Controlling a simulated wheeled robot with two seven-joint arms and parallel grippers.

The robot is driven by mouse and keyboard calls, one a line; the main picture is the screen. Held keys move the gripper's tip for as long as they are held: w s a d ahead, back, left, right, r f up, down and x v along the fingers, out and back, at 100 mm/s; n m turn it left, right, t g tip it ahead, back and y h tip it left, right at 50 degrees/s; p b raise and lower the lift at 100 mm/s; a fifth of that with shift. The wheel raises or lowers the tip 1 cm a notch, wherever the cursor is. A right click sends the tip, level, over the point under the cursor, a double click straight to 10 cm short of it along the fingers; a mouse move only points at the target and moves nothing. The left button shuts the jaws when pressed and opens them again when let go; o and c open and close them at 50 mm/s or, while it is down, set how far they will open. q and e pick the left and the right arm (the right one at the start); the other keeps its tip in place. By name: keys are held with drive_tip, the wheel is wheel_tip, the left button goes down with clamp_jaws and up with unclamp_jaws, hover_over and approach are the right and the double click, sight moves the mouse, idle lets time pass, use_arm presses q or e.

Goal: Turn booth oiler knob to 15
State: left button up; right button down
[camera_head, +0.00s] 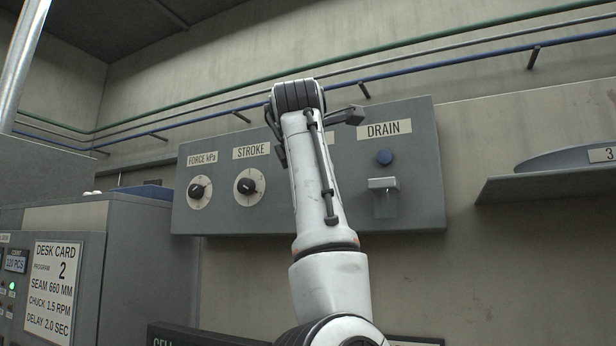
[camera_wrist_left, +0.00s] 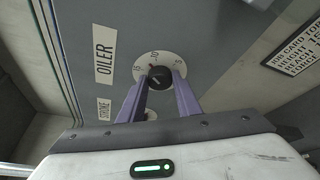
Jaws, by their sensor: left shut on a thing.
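The oiler knob (camera_wrist_left: 159,79) is a dark round knob on a pale dial (camera_wrist_left: 147,60) beside the OILER label (camera_wrist_left: 105,52) in the left wrist view. The dial shows 15, 10 and 5; a small red mark lies by the knob's edge near the 10. The exact pointer reading is too small to tell. My left gripper (camera_wrist_left: 157,86) has its two purple fingers on either side of the knob, shut on it. In the head view my left arm covers the oiler knob and the fingertips. My right gripper is not in view.
A shelf (camera_head: 540,186) juts out at the right. Pipes run above the panel.

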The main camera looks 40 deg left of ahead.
use_arm(q)
drive_tip(key=shift+s+a+r+n+h, duration=0.15)
drive_tip(key=shift+n+h, duration=0.65)
drive_tip(key=shift+n, duration=0.55)
drive_tip(key=shift+w+a+r+n+h, duration=0.1)
drive_tip(key=shift+n+h, duration=0.7)
drive_tip(key=shift+n, duration=0.55)
drive_tip(key=o, duration=1.1)
drive_tip(key=shift+c, duration=0.2)
drive_tip(key=v, duration=1)
drive_tip(key=shift+r+b, duration=0.25)
drive_tip(key=shift+b, duration=0.2)
